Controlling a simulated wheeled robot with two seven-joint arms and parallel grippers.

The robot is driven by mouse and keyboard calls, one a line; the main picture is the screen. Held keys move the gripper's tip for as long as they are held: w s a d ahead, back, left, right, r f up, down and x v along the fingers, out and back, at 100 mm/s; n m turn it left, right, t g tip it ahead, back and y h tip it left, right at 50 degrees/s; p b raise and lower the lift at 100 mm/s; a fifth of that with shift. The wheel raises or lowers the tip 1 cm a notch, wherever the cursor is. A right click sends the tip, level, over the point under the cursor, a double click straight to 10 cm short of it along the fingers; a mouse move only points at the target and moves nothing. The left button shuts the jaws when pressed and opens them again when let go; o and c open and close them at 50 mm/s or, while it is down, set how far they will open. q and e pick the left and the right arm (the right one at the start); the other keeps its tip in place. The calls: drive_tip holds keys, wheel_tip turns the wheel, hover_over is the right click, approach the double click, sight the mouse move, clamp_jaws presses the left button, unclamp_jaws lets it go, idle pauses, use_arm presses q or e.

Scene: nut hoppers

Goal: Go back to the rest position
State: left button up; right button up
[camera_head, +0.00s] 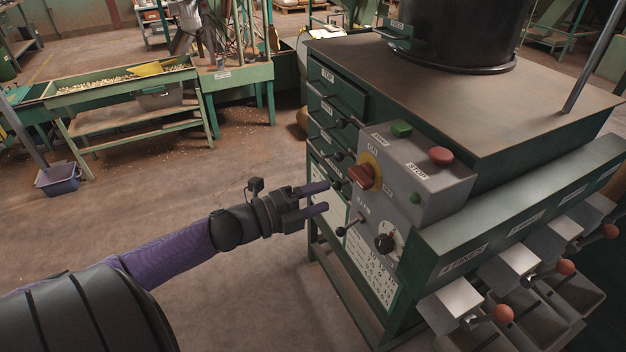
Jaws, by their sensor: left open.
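My left arm comes in from the lower left, and its left gripper (322,199) is open and empty. Its two purple fingers point right, just left of the grey control box (410,178) on the green machine. A small lever (349,226) sits below the fingers. I cannot tell if the fingers touch anything; they appear apart from the box. My right gripper is not in view.
Chutes with red-balled levers (503,314) stick out along the machine's right front. A black drum (458,35) stands on its top (430,80). A green sorting table (130,95) stands at the back left, with a bin (58,180) on the floor. The floor (180,200) between is clear.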

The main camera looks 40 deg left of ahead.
use_arm(q)
drive_tip(key=shift+s+a, duration=0.25)
drive_tip(key=shift+s, duration=0.3)
drive_tip(key=s+a+f+n+g+y+b, duration=0.1)
drive_tip(key=s+a+f+n+g+y, duration=0.15)
drive_tip(key=s+f+n+y, duration=0.75)
drive_tip(key=a+f+n+g+h+b, duration=0.1)
drive_tip(key=f+n+g+h, duration=0.15)
drive_tip(key=f, duration=1.45)
drive_tip(key=s+d+f+n+g, duration=0.2)
drive_tip(key=s+d+f, duration=0.3)
drive_tip(key=s, duration=0.3)
drive_tip(key=s+d+f+n+g+b, duration=0.1)
drive_tip(key=s+d+f+n+g, duration=0.2)
drive_tip(key=s+d+f+g, duration=0.2)
drive_tip(key=s+d+f+n+g, duration=0.2)
drive_tip(key=s+d+f+g, duration=0.2)
drive_tip(key=s, duration=0.7)
wheel_tip(320, 180, down, 2)
drive_tip(key=shift+d+f, duration=0.25)
drive_tip(key=shift+d, duration=0.8)
drive_tip(key=shift+a+n, duration=0.1)
drive_tip(key=shift+n, duration=0.15)
